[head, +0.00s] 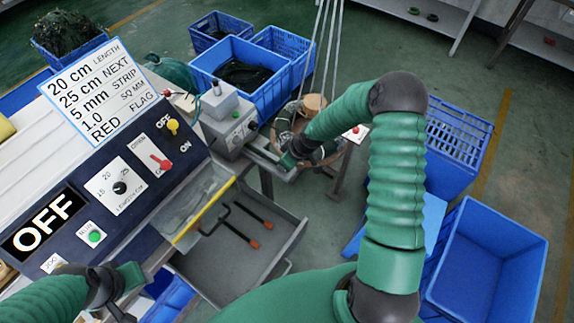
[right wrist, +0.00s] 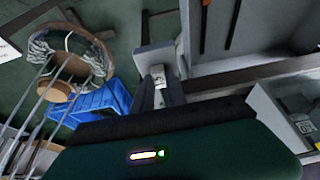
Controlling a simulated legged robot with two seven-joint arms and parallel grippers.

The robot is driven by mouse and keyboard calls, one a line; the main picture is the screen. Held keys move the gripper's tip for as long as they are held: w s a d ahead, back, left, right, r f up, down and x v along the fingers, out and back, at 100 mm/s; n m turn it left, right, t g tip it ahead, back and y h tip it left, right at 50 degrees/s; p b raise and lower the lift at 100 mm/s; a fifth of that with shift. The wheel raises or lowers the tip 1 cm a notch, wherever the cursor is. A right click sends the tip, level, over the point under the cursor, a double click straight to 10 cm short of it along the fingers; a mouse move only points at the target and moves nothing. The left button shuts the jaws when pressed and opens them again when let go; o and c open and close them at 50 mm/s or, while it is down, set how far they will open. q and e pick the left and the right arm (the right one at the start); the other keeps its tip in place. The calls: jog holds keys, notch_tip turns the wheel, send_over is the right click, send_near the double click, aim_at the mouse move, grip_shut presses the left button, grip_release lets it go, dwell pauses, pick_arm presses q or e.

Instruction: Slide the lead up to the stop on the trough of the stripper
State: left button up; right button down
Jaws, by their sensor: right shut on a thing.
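The stripper (head: 228,122) is a grey box beside the console in the head view. Its trough (head: 264,157) runs from it toward the lower right. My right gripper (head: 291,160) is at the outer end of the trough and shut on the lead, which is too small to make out. The stop cannot be made out. My left gripper (head: 118,308) is at the bottom left, partly cut off, its jaws unclear.
A control console (head: 125,185) reads OFF, with a sign above. An open grey drawer (head: 225,262) holds two dark rods with orange ends. A stand with a coil ring (right wrist: 72,50) is close to my right gripper. Blue crates (head: 490,265) stand around on the floor.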

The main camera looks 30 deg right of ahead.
aim_at(274, 161)
jog(key=shift+w+a+b, duration=0.15)
jog(key=shift+w+a, duration=0.2)
jog(key=shift+w, duration=0.4)
jog(key=shift+w+a+b, duration=0.15)
jog(key=shift+w+a, duration=0.15)
jog(key=shift+w, duration=0.45)
jog(key=c, duration=1.3)
grip_release()
jog(key=shift+o, duration=0.2)
